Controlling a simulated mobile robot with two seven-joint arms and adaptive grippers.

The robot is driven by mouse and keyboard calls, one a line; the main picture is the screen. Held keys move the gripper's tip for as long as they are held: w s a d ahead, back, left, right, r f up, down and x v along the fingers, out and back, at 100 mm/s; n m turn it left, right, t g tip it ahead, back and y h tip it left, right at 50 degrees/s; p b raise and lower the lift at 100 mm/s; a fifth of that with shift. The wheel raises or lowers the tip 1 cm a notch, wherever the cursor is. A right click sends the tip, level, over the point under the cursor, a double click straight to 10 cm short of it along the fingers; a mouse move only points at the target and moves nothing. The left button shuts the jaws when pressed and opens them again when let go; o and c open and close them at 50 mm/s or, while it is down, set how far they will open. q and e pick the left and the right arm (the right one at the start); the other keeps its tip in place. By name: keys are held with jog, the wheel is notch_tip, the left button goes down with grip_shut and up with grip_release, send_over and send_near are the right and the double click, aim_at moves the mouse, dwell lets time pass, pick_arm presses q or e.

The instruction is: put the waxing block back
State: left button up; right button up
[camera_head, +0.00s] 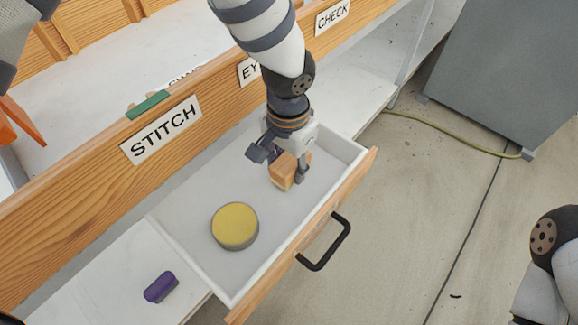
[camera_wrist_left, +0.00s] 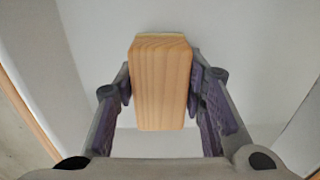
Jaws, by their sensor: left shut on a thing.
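The waxing block, a light wooden block (camera_head: 284,171), is in the open drawer (camera_head: 182,226), towards its right end. My left gripper (camera_head: 290,165) is shut on it from above. In the left wrist view the block (camera_wrist_left: 162,85) stands between the two fingers of the gripper (camera_wrist_left: 162,95), with a pale edge at its far end. I cannot tell whether the block touches the drawer floor. My right gripper is not in view; only part of my right arm shows at the right edge.
A round yellow-topped tin (camera_head: 235,225) sits in the drawer left of the block. A purple object (camera_head: 160,287) lies on the white surface beside the drawer. The drawer front has a black handle (camera_head: 325,243). A green item (camera_head: 148,105) rests on the wooden rail above the STITCH label (camera_head: 161,130).

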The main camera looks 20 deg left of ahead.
aim_at(289, 162)
pick_arm(q)
jog(key=shift+f, duration=0.45)
jog(key=o, duration=1.2)
notch_tip(289, 162, up, 12)
jog(key=p, duration=0.2)
jog(key=shift+r, duration=0.15)
jog(key=shift+r+p, duration=0.1)
jog(key=shift+p, duration=0.25)
